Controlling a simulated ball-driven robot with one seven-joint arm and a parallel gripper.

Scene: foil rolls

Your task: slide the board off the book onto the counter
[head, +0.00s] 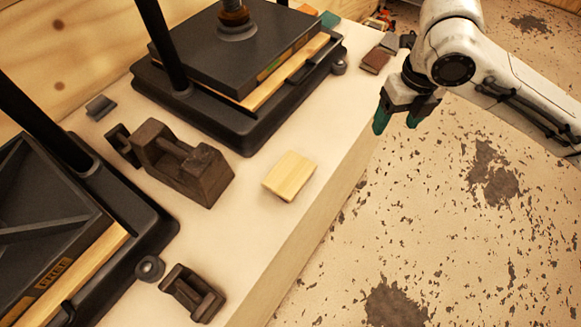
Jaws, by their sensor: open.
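A small pale wooden board (290,175) lies near the front edge of the cream counter (295,226). No separate book can be made out under it from this angle. A small dark brown block (375,61), possibly a book, lies farther back near the counter's right edge; I cannot tell for sure. My gripper (397,121) has green fingertips set apart. It is open and empty, pointing down by the counter's right edge, to the right of and behind the board and apart from it.
A black press (190,110) stands behind the board, another (150,225) at the left. A dark iron tool (183,165) sits left of the board, a smaller one (192,293) at the front. The counter around the board is clear.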

